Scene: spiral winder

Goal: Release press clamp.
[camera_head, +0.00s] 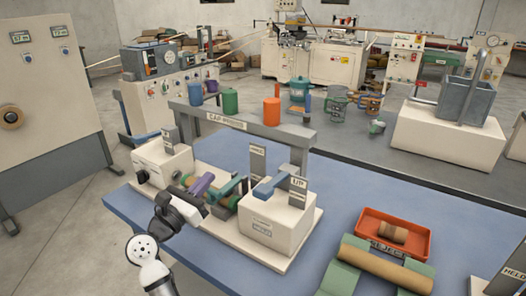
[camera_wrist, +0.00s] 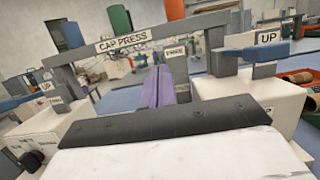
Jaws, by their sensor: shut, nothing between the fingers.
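The cap press (camera_head: 226,121) stands on the blue table, with a grey beam labelled CAP PRESS, which also crosses the wrist view (camera_wrist: 122,41). A blue handle (camera_head: 271,187) lies by an UP plate on the right block. I cannot tell which lever is the clamp. My gripper (camera_head: 192,208) is shut and empty, just in front of the purple lever; contact is unclear.
Several coloured cups and cylinders (camera_head: 272,111) stand on or behind the beam. An orange tray (camera_head: 394,226) holding a brown roll sits at the right of the table, behind a tan roll (camera_head: 386,268) on green supports. Blue table surface is bare between press and tray.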

